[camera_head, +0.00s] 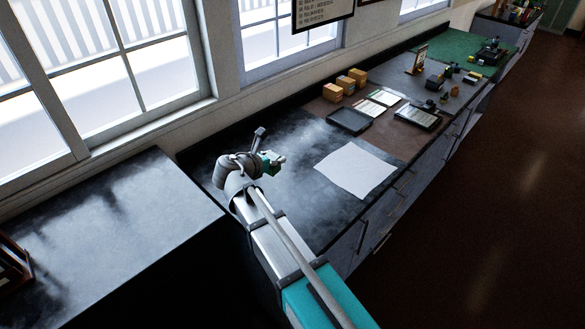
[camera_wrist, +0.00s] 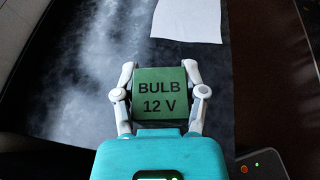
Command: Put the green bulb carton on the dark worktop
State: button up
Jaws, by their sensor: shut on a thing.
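The green bulb carton (camera_wrist: 159,95), labelled "BULB 12 V", sits between the two fingers of my gripper (camera_wrist: 159,90) in the wrist view. My gripper is shut on it from both sides. In the head view the carton (camera_head: 269,163) shows as a small green patch at the end of my arm, partly covered by my gripper (camera_head: 272,160). The dark worktop (camera_head: 290,205) is below and around the carton. I cannot tell whether the carton touches the worktop or is held above it.
A white sheet (camera_head: 355,170) lies on the worktop to the right of my gripper. Beyond it are a dark tray (camera_head: 349,121), several orange-yellow boxes (camera_head: 345,84) and a framed tablet-like item (camera_head: 417,116). Windows line the left. Bare dark worktop lies around my gripper.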

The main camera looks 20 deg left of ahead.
jog(key=s+d+f+m+h+b, duration=0.1)
jog(key=d+f+h+b, duration=0.1)
jog(key=d+f+b, duration=0.9)
jog(key=shift+s+d+f+m, duration=0.4)
jog(key=shift+d+f, duration=0.05)
jog(key=shift+d, duration=0.1)
jog(key=w+a+f+b, duration=0.1)
jog(key=w+f+b, duration=0.2)
jog(key=w, duration=0.1)
jog(key=w+a+f+b, duration=0.1)
jog(key=w+f+b, duration=0.2)
jog(key=w, duration=0.1)
jog(key=w+a+f+b, duration=0.2)
jog(key=w+f+b, duration=0.1)
jog(key=w, duration=0.1)
jog(key=shift+w+a, duration=0.1)
jog(key=shift+w, duration=0.15)
jog(key=shift+w+a+f+b, duration=0.15)
jog(key=shift+w+f+b, duration=0.3)
jog(key=shift+f+b, duration=0.45)
jog(key=shift+s+f+b, duration=0.1)
jog(key=shift+f+b, duration=1)
jog(key=shift+b, duration=0.25)
